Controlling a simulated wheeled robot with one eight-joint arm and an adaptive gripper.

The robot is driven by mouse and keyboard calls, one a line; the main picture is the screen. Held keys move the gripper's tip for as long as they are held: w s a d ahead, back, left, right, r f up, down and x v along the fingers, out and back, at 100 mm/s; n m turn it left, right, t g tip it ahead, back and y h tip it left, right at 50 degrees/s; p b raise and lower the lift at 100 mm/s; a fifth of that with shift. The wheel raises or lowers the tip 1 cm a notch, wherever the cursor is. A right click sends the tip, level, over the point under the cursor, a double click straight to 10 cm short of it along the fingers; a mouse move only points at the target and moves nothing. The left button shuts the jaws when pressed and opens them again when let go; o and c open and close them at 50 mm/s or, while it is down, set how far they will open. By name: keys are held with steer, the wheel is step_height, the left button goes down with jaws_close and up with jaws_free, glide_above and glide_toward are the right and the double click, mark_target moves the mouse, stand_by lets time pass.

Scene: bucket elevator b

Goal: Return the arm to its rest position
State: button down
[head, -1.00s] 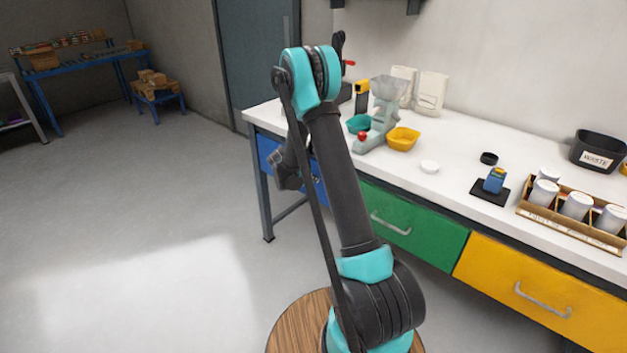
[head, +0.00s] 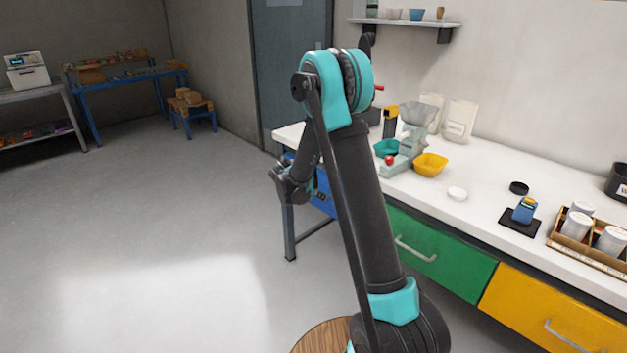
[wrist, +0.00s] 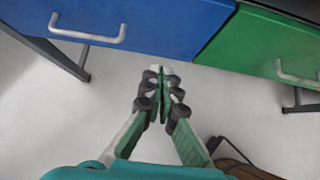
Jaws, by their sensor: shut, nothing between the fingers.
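My arm rises in the head view, bends at a teal elbow and hangs down on its far side. Its wrist part shows left of the upper arm, in front of the bench's blue drawer end; the fingers are hard to make out there. In the wrist view my gripper (wrist: 165,72) is shut and empty, its fingertips together. It is over bare floor (wrist: 110,85), in front of the blue drawer (wrist: 150,22) and the green drawer (wrist: 262,48), apart from both.
The white workbench (head: 490,209) runs along the right. It bears a grey-green machine (head: 408,140), a yellow bowl (head: 430,164), a blue item on a black pad (head: 519,225) and a wooden rack of white jars (head: 590,255). Open floor (head: 150,220) lies to the left.

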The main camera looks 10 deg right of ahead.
steer(key=s+d+r+m+g+y, duration=0.1)
steer(key=s+d+r+m+y, duration=0.15)
steer(key=s+m, duration=0.8)
steer(key=s+d+r+m+y, duration=0.25)
steer(key=s+m, duration=0.35)
steer(key=s, duration=0.9)
steer(key=s+a+f+m+y, duration=0.1)
steer(key=s+a+m+y, duration=0.1)
steer(key=s+m, duration=0.6)
steer(key=shift+s+f, duration=0.15)
steer(key=shift+s, duration=1.35)
steer(key=shift+a, duration=0.1)
